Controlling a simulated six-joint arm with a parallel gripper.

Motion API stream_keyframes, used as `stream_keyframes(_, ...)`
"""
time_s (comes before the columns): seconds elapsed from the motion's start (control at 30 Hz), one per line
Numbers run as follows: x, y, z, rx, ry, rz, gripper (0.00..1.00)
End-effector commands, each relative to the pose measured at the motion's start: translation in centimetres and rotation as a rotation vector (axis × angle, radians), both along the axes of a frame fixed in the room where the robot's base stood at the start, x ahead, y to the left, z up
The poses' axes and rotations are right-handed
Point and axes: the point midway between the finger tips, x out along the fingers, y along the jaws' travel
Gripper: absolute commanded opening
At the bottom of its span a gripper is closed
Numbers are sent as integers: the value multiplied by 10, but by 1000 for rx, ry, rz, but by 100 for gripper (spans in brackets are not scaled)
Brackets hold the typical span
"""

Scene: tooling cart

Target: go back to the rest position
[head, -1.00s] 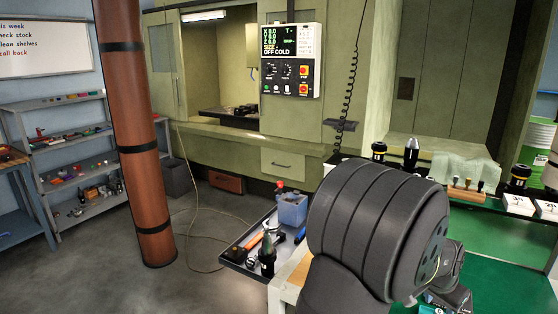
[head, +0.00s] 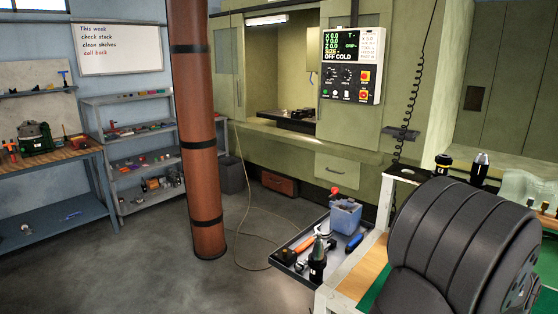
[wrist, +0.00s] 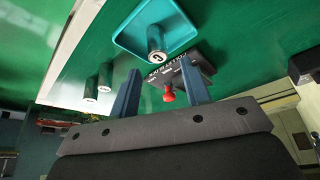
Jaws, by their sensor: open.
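My gripper (wrist: 160,68) shows in the wrist view with its two blue-grey fingers apart. No object is clamped in it. A small red knob (wrist: 168,94) and a dark box with white lettering (wrist: 192,68) show between and behind the fingers. I cannot tell how far they are from the fingertips. In the head view my dark, ribbed arm fills the lower right, and my gripper is not seen there.
In the head view a dark tray (head: 288,254) with tools and a blue container (head: 345,217) sits left of my arm. A brown column (head: 197,120) stands farther left.

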Motion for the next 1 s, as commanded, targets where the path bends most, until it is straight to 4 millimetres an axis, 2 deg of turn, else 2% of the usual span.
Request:
stream_keyframes(0.17, 0, 0, -16, 3, 2, 0, 43)
stream_keyframes(0.27, 0, 1, -34, 5, 2, 0, 43)
stream_keyframes(0.33, -1, 4, -15, -5, -2, 0, 43)
stream_keyframes(0.93, -14, 45, 86, -4, -2, 0, 43)
stream_keyframes(1.0, -12, 40, 67, 5, 3, 1, 43)
